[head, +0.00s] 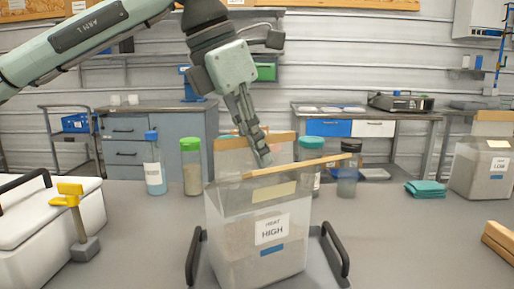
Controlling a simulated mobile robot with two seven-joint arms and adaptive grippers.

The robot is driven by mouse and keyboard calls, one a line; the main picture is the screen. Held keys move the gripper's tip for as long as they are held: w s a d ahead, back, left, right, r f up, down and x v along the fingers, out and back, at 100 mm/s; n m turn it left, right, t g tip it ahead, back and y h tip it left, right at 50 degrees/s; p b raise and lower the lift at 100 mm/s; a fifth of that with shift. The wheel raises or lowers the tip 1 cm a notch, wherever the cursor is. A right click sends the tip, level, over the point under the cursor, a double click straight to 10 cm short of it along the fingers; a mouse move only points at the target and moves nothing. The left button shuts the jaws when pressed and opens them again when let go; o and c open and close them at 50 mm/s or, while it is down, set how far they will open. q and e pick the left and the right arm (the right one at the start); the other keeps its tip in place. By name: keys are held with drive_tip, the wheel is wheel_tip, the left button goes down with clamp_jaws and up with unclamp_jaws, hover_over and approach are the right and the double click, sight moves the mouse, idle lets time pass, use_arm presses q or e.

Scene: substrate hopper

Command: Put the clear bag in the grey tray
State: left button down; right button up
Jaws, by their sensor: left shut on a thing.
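A clear bag (240,222) with a "HIGH" label and a tan strip along its top stands upright at the front middle, with brownish contents inside. A grey tray (325,272) with black handles on both sides lies beneath or just behind it. The bag appears between the handles; I cannot tell whether its base touches the tray. My left gripper (265,158) reaches down from above and is shut at the bag's top edge, with the fingertips by the strip. My right gripper is out of view.
A white cooler (40,225) and a yellow-handled tool (76,215) stand at left. Several bottles, including a green-capped one (191,168), stand behind the bag. A similar "LOW" bag (482,168), a folded teal cloth (425,188) and a wooden block (499,240) are at right.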

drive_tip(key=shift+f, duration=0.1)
use_arm(q)
drive_tip(key=c, duration=1.7)
unclamp_jaws()
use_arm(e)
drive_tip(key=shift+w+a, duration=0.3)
use_arm(q)
drive_tip(key=shift+r, duration=0.1)
drive_tip(key=v, duration=1.1)
drive_tip(key=shift+p, duration=0.4)
drive_tip(key=shift+a+r, duration=0.1)
drive_tip(key=shift+r, duration=0.2)
drive_tip(key=shift+a+r, duration=0.1)
drive_tip(key=shift+r, duration=0.05)
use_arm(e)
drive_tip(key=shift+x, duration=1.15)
